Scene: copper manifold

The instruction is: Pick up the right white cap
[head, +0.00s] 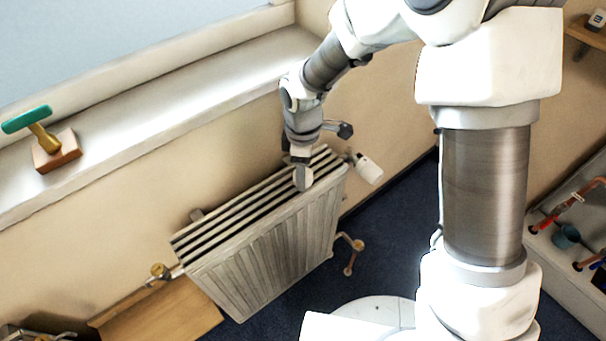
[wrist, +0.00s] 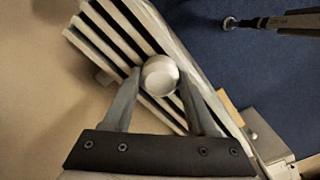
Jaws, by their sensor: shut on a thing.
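In the head view my gripper (head: 302,170) points down at the right part of the radiator's slatted top. A small pale shape there, at the fingertips, seems to be the cap (head: 303,181). I cannot tell whether the cap touches the radiator. No second white cap is clear in either view.
The white radiator (head: 265,250) stands below the window sill (head: 180,105). A white valve head (head: 369,169) sticks out at its right end, near my gripper. A green-handled tool on a wooden block (head: 58,152) is on the sill. A wooden surface (head: 165,318) is at the lower left.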

